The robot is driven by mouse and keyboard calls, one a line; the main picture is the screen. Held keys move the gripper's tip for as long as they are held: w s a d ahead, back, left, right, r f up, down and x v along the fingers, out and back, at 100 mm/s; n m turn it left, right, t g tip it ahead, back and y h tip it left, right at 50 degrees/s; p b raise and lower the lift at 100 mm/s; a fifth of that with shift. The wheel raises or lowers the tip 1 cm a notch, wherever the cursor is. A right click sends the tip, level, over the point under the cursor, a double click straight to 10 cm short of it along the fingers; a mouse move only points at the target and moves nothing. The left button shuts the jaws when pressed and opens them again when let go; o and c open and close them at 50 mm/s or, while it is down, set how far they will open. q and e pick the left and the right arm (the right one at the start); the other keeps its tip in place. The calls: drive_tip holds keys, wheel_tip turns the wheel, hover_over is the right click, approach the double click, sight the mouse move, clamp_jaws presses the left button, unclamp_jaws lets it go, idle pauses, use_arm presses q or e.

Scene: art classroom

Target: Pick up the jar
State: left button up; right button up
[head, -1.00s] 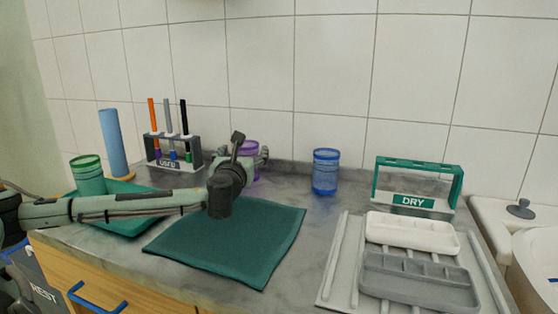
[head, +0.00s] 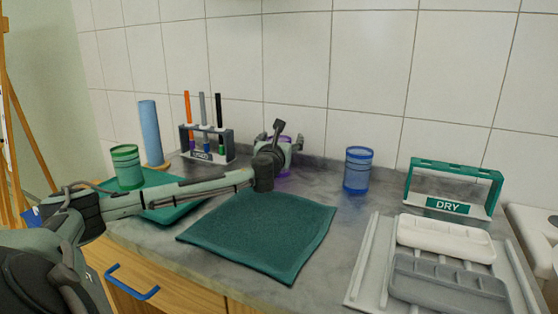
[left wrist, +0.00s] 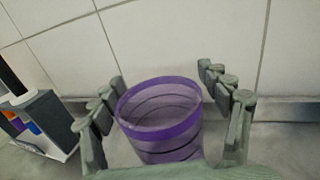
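A translucent purple jar (head: 283,171) stands near the wall, mostly hidden behind my left gripper in the head view. The jar (left wrist: 165,132) shows open-topped in the left wrist view. My left gripper (left wrist: 168,88) is open, with one finger on each side of the jar. A gap shows at the right finger; the left finger is close to the rim, and I cannot tell if it touches. The gripper also shows in the head view (head: 281,142). A green jar (head: 127,167) stands at left and a blue jar (head: 357,170) at right. My right gripper is out of view.
A dark marker rack (head: 208,147) stands left of the purple jar. A green cloth (head: 262,232) lies in front. A green DRY rack (head: 450,204) and palettes (head: 446,238) are at right. Bare counter lies between the purple and blue jars.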

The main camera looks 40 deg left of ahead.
use_arm(q)
drive_tip(key=c, duration=1.2)
drive_tip(key=shift+r, duration=0.1)
drive_tip(key=shift+c, duration=0.6)
